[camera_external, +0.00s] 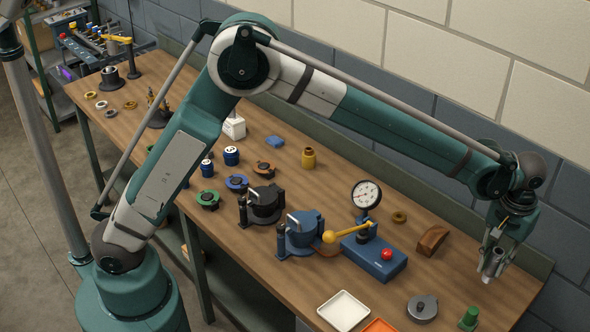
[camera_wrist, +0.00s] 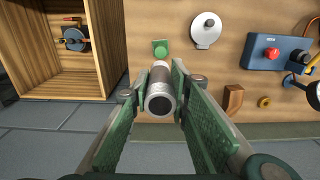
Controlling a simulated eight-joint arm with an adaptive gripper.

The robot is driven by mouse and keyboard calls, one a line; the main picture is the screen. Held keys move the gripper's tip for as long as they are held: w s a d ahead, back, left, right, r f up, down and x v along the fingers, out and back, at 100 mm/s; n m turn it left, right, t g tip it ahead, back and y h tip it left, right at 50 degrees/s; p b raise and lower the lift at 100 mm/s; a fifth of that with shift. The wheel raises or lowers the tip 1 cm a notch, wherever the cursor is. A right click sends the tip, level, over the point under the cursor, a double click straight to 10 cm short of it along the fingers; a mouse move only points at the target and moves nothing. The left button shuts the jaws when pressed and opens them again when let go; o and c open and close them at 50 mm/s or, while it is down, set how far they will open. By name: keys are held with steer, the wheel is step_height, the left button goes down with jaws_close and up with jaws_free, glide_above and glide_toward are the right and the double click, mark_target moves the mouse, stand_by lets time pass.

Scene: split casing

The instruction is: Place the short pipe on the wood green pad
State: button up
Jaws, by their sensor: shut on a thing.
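A short grey metal pipe (camera_wrist: 159,95) is held between the green-padded fingers of my gripper (camera_wrist: 160,105), its open end facing the wrist camera. In the external view my gripper (camera_external: 491,262) and the pipe (camera_external: 493,263) are above the right end of the bench. A small green piece (camera_wrist: 160,48) shows just beyond the pipe in the wrist view. In the external view it looks like an upright green block or cylinder (camera_external: 469,318) near the bottom edge. I cannot tell whether it is the wood green pad; no other clear pad shows.
A grey disc with a knob (camera_external: 422,308), a white tray (camera_external: 343,311) and an orange tray (camera_external: 380,325) lie near the front. A brown curved block (camera_external: 432,240) and a blue box with a red button (camera_external: 374,257) stand to the left of my gripper.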

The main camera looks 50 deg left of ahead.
steer(key=shift+w+f, duration=0.1)
steer(key=shift+f, duration=1.75)
steer(key=shift+a+f, duration=0.1)
glide_above(474, 310)
step_height(474, 310, down, 6)
steer(key=shift+f+p, duration=0.3)
steer(key=shift+f, duration=1.6)
steer(key=shift+f, duration=0.25)
steer(key=o, duration=1.1)
steer(key=shift+r, duration=0.2)
